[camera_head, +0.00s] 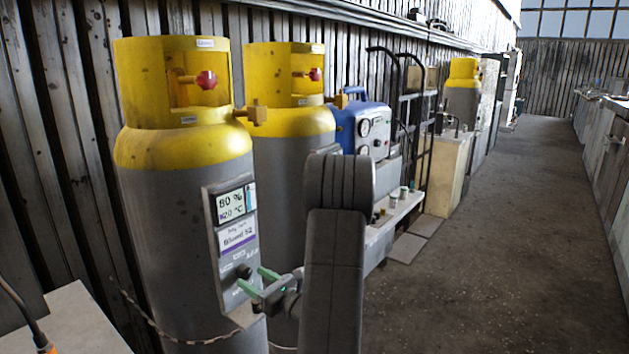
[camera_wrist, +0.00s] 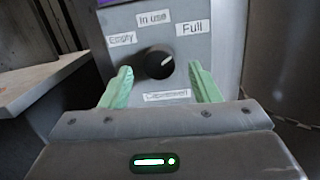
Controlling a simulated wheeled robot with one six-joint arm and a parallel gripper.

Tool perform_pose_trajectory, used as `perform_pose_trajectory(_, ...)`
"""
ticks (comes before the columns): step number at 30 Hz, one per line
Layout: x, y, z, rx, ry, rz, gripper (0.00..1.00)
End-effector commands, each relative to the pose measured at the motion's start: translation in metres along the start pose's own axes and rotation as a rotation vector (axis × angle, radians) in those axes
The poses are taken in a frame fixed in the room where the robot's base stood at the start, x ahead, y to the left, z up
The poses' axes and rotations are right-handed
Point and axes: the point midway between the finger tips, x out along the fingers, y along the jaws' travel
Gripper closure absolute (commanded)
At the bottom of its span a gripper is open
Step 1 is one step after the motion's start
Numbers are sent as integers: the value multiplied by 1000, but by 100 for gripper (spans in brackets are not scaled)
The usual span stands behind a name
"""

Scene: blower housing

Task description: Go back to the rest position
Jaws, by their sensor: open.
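My gripper (camera_head: 254,281) has green fingers and sits in front of the panel of the nearest gas cylinder (camera_head: 175,250), close to its lower part. In the wrist view my gripper (camera_wrist: 160,88) is open, with a finger to each side of a black knob (camera_wrist: 158,62). The fingers are apart from the knob. The knob's white mark points up and right, towards the "Full" label (camera_wrist: 192,28). An "Empty" label (camera_wrist: 122,38) is at the left and an "In use" label (camera_wrist: 153,18) is above. My dark arm hides part of the second cylinder (camera_head: 285,200).
A chain (camera_head: 160,328) runs around the cylinder. A pale tabletop (camera_head: 70,325) is at the lower left. A blue unit with gauges (camera_head: 362,125) and a hand truck (camera_head: 405,110) stand along the wall. The floor (camera_head: 480,240) to the right is clear, up to grey cabinets (camera_head: 610,150).

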Motion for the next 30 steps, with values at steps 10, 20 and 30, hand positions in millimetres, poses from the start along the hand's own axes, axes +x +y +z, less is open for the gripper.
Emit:
perform_pose_trajectory(10, 15, 0, 0, 0, 0, -1, 44)
perform_pose_trajectory(20, 8, 0, 0, 1, 1, -1, 44)
perform_pose_trajectory(30, -47, -1, 0, 2, 0, -5, 44)
